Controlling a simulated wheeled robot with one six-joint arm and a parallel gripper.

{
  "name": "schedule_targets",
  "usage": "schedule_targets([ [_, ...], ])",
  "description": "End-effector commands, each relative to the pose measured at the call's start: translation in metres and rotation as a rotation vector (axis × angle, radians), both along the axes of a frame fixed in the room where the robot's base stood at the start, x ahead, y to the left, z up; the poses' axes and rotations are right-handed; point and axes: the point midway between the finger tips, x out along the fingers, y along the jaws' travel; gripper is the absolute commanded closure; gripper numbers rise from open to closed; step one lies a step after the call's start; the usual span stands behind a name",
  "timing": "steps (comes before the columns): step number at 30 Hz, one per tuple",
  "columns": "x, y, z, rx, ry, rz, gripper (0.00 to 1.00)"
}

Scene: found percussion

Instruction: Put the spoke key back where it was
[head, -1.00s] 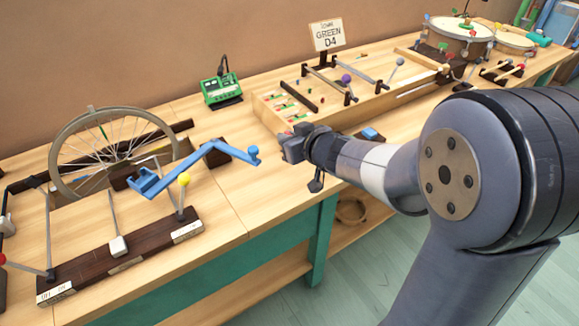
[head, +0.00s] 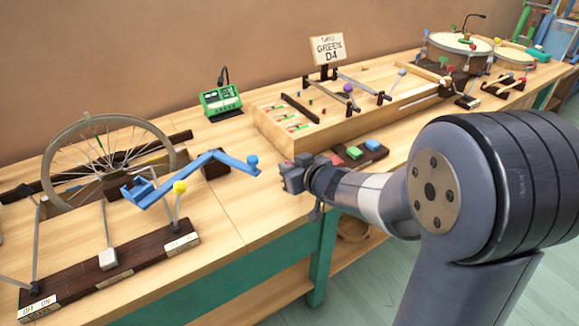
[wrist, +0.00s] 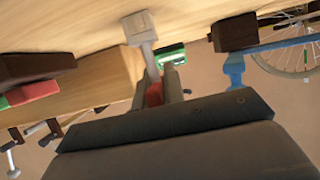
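In the wrist view a tool that looks like the spoke key (wrist: 150,60) has a pale grey head, a grey stem and a red part between the fingers. My gripper (wrist: 158,92) appears shut on that red part. The head view shows my gripper (head: 288,176) above the front edge of the bench, right of the blue crank. The key cannot be made out clearly there. A dark rack (head: 378,157) with red, green and blue blocks lies just right of my gripper, partly behind my arm.
The blue crank (head: 205,160) and spoked wheel (head: 75,150) stand on the left. A green meter (head: 221,101) is at the back. Bare bench (head: 235,210) lies left of my gripper.

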Motion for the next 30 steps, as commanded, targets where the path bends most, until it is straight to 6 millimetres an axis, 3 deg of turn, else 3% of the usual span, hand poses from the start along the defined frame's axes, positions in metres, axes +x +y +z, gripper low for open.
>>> schedule_targets([
  [8,0.0,0.0,0.0,0.0,0.0,0.0,0.69],
  [17,0.0,0.0,0.005,0.001,-0.001,0.0,0.69],
  [30,-0.064,-0.045,0.04,-0.001,-0.002,-0.004,0.69],
])
